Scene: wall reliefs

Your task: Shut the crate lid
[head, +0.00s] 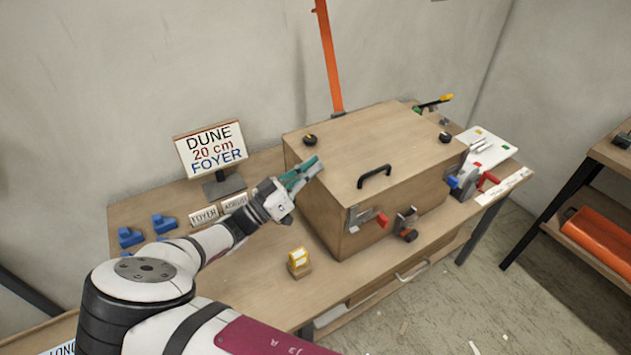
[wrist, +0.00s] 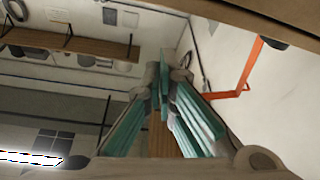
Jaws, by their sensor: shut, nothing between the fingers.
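The wooden crate (head: 325,215) stands on the workbench in the head view. Its lid (head: 410,160) lies flat across the top, and I see no clear gap along the front edge. A black handle (head: 374,176) is on the lid near its front. My gripper (head: 316,164) has teal fingers and is shut and empty. It is at the crate's left side, close to the lid's left edge; I cannot tell whether it touches. In the wrist view the gripper's fingers (wrist: 163,75) are together. The crate's left face is partly hidden by my gripper.
A latch with a red tip (head: 382,219) and another clamp (head: 405,222) are on the crate's front. A sign (head: 210,150), blue blocks (head: 163,224) and a small yellow-topped block (head: 299,261) stand on the bench to the left. An orange bar (head: 328,55) rises behind the crate.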

